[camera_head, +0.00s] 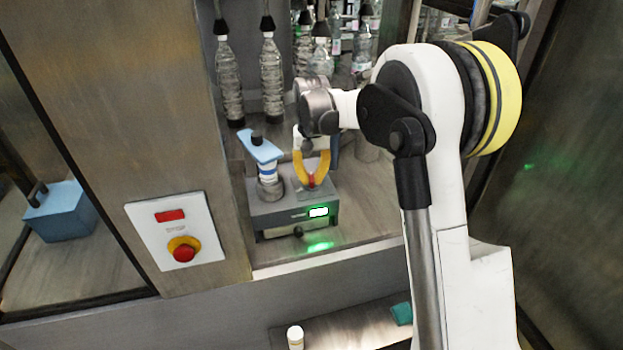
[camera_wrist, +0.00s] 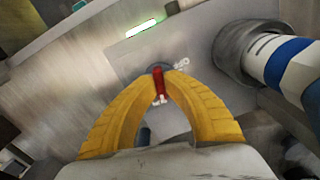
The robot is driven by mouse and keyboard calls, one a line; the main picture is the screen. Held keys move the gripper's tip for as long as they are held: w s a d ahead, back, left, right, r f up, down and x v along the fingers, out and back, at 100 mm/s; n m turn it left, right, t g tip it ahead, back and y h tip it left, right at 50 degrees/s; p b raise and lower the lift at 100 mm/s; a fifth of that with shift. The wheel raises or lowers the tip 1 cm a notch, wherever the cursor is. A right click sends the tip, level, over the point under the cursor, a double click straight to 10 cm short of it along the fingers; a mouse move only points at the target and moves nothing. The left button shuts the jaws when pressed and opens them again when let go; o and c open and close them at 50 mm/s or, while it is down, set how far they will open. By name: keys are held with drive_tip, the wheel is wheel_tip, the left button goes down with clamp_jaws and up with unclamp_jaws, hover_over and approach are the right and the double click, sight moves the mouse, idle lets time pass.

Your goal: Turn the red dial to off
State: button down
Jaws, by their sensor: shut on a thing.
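The red dial (camera_wrist: 158,84) sits on the top face of a grey machine (camera_head: 265,215), which stands on the counter. In the wrist view the dial is a narrow red bar on a dark round base, with small white markings beside it. My gripper (camera_wrist: 168,76) has yellow fingers that close from both sides on the red dial. In the head view my gripper (camera_head: 312,178) reaches down onto the right part of the machine, and a bit of red shows between its fingertips.
A reel post with a white-and-blue roll (camera_head: 268,172) and a light blue arm (camera_head: 260,148) stands left of my gripper. A green-lit display (camera_head: 318,212) is on the machine's front. A red stop button (camera_head: 183,252) is on a panel at left. Bottles (camera_head: 270,75) hang behind.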

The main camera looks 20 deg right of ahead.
drive_tip(key=n, duration=0.4)
drive_tip(key=shift+n, duration=0.3)
drive_tip(key=n, duration=0.5)
drive_tip(key=shift+b, duration=0.3)
drive_tip(key=n, duration=0.5)
drive_tip(key=shift+n, duration=0.4)
drive_tip(key=n, duration=0.4)
drive_tip(key=shift+n, duration=0.4)
drive_tip(key=c, duration=1.5)
unclamp_jaws()
drive_tip(key=shift+r, duration=0.1)
